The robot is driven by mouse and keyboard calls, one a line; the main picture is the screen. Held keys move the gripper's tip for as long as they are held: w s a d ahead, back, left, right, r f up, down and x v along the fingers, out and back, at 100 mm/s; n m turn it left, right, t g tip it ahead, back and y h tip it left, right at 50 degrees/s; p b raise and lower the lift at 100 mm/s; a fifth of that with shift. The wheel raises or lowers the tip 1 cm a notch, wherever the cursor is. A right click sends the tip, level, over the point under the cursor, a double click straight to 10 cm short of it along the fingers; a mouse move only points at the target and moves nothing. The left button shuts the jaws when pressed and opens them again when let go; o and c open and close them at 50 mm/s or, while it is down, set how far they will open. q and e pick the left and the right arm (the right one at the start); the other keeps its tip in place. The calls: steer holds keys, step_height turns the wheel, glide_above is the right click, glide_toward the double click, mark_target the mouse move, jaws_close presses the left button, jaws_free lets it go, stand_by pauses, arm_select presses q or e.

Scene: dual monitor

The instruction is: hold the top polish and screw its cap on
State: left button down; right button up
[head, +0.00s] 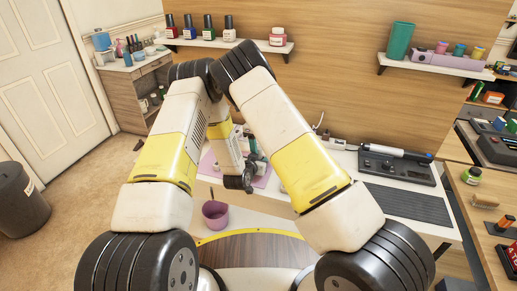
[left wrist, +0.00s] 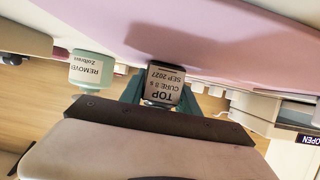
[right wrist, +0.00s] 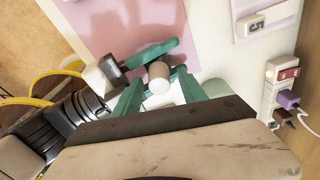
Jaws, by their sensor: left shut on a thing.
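In the right wrist view, a whitish cylinder (right wrist: 159,79), seemingly the cap or bottle top, stands between the green fingers of my right gripper (right wrist: 162,72). My left gripper's fingers (right wrist: 152,51) show just beyond it. Whether the right fingers touch the cylinder, and whether cap and bottle meet, I cannot tell. My arms hide most of this in the head view.
A pink mat (right wrist: 125,24) lies beneath the grippers. A pale green remover bottle (left wrist: 92,66) stands close by. A power strip (right wrist: 281,92) is to the right. In the head view, a purple cup (head: 215,213) is at the front edge and a nail drill unit (head: 397,166) at the right.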

steer(key=shift+r, duration=2.3)
steer(key=shift+o, duration=0.7)
steer(key=n, duration=0.2)
steer(key=shift+d+r+n, duration=0.15)
steer(key=shift+r+n, duration=0.25)
steer(key=n, duration=0.2)
steer(key=r+n, duration=0.1)
steer(key=n, duration=0.1)
steer(key=shift+s, duration=0.1)
steer(key=n, duration=0.2)
steer(key=r+n, duration=0.1)
steer(key=n, duration=0.1)
steer(key=r+n+y, duration=0.1)
steer(key=n, duration=0.1)
steer(key=shift+s+d+n+t, duration=0.1)
steer(key=shift+s+n+t, duration=0.05)
steer(key=shift+n+t, duration=0.25)
steer(key=n, duration=0.2)
steer(key=r+n, duration=0.1)
steer(key=n, duration=0.3)
steer(key=shift+s+r+n+t, duration=0.2)
steer(key=shift+r+n+t, duration=0.1)
steer(key=shift+r, duration=0.05)
steer(key=n, duration=0.2)
steer(key=r+n, duration=0.1)
steer(key=n, duration=0.3)
steer(key=shift+s+r+n+t+y, duration=0.25)
steer(key=shift+r+n+t+y, duration=0.05)
